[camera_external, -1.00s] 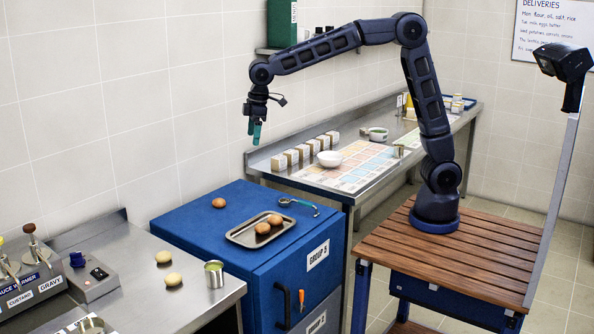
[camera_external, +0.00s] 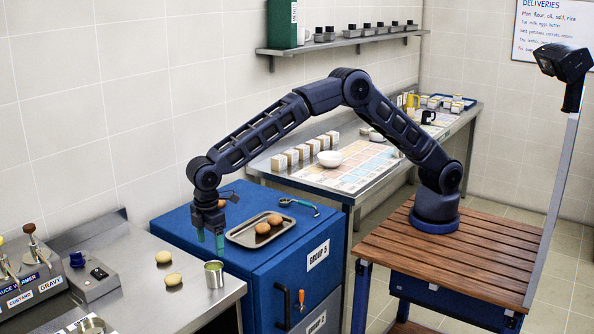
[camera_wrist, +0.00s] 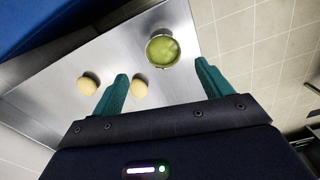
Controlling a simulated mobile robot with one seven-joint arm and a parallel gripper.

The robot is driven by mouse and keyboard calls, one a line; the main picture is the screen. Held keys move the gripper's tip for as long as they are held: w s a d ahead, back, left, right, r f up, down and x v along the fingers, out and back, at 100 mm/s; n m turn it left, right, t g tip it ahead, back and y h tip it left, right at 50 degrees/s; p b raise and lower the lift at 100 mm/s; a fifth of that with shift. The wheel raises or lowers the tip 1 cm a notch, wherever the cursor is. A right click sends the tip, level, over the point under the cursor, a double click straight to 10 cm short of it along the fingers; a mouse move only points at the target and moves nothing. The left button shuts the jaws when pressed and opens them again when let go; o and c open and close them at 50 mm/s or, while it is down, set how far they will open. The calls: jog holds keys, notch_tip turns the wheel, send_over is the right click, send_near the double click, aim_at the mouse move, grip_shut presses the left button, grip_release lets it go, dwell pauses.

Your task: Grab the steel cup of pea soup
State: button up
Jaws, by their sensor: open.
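The steel cup of pea soup (camera_external: 214,274) stands upright on the steel counter near its right front edge. In the wrist view the cup (camera_wrist: 163,50) shows its round rim and green soup, ahead of the fingertips and between their lines. My gripper (camera_external: 209,240) is open and empty, with green fingers pointing down, above and behind the cup in the external view.
Two round yellowish items (camera_external: 163,258) (camera_external: 172,280) lie left of the cup. A sauce warmer (camera_external: 30,275) stands at the left. The counter edge drops to floor beside the cup.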

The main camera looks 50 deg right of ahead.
aim_at(214, 273)
jog(key=f, duration=1.1)
jog(key=shift+s, duration=0.25)
jog(key=shift+c, duration=0.5)
jog(key=c, duration=1.1)
